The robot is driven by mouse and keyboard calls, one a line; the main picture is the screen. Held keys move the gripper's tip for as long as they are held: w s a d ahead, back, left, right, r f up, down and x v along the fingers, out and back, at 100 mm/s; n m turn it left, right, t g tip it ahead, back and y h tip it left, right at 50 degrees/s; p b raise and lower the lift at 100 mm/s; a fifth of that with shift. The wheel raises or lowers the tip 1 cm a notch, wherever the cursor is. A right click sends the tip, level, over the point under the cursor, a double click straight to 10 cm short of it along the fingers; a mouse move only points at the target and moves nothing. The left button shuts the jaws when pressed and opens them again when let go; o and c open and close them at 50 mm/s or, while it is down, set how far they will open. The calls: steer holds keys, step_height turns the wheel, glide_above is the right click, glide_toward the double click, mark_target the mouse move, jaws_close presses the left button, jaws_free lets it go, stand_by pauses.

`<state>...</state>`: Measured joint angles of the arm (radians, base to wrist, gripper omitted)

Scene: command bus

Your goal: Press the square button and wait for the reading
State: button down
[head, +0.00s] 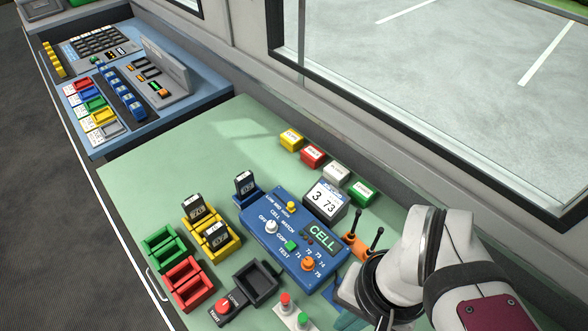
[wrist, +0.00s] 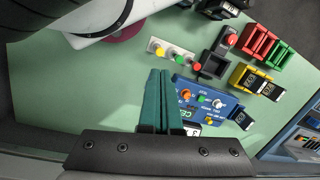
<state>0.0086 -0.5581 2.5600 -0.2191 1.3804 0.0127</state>
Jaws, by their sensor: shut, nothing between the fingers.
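The blue cell watch panel (head: 262,240) lies on the green desk. Its green square button (head: 291,245) sits near the TEST label, between a white knob (head: 271,226) and an orange knob (head: 308,264). The panel's dark display (head: 322,233) reads CELL in green. In the wrist view the green button (wrist: 201,99) is uncovered. My gripper (wrist: 161,72) is shut and empty, its teal fingers left of the button in that view and overlapping the panel's edge. Their height above the panel is unclear. In the head view my arm comes in from the right, with the fingertips hidden.
A card stand (head: 325,200) showing 3 73 stands behind the panel. The desk's back left is clear.

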stand_by(0.8)
steer(key=m+t+y, duration=0.2)
steer(key=m+y, duration=0.5)
steer(key=m, duration=1.6)
glide_above(295, 247)
step_height(295, 247, down, 6)
steer(key=shift+d, duration=0.1)
steer(key=shift+f, duration=4.4)
steer(key=shift+f, duration=0.45)
